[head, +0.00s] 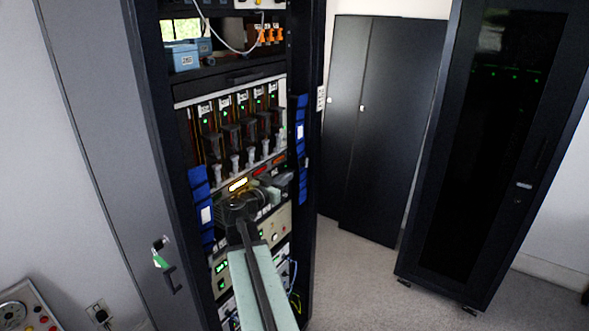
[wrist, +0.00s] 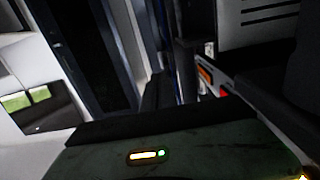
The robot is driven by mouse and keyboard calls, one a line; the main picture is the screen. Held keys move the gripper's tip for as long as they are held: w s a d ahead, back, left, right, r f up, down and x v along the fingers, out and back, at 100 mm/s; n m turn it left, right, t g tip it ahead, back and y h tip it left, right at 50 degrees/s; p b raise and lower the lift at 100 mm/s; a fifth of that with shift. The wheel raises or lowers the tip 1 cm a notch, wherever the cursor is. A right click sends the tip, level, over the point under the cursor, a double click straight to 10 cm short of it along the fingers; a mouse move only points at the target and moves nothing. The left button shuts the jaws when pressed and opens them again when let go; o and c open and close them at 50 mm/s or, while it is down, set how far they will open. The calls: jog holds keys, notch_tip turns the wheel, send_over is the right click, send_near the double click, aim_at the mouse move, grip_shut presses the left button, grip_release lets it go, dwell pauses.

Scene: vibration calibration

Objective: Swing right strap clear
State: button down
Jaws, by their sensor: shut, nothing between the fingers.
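The right strap (head: 301,150) is a blue band with a white label, hanging upright along the right post of the open rack in the head view. A matching left strap (head: 201,207) hangs along the left post. My gripper (head: 286,180) is shut and empty, in front of the rack just left of the lower part of the right strap. I cannot tell whether it touches the strap. In the wrist view my own wrist housing fills the bottom, and the strap cannot be made out clearly there.
Several modules with green lights (head: 236,125) sit in the rack behind and above my gripper. Lower panels (head: 277,236) and loose cables lie below. A dark cabinet (head: 480,150) stands apart at the right, with open floor (head: 360,280) before it.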

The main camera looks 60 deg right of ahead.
aim_at(306, 164)
jog(key=d, duration=0.8)
jog(key=shift+w+d+f, duration=0.1)
jog(key=shift+w+d, duration=0.05)
jog(key=shift+d, duration=0.75)
jog(key=d, duration=0.3)
jog(key=shift+f, duration=0.2)
jog(key=shift+r, duration=0.2)
jog(key=a+f+b, duration=0.1)
jog(key=a, duration=0.9)
jog(key=shift+a, duration=0.15)
jog(key=shift+f, duration=0.1)
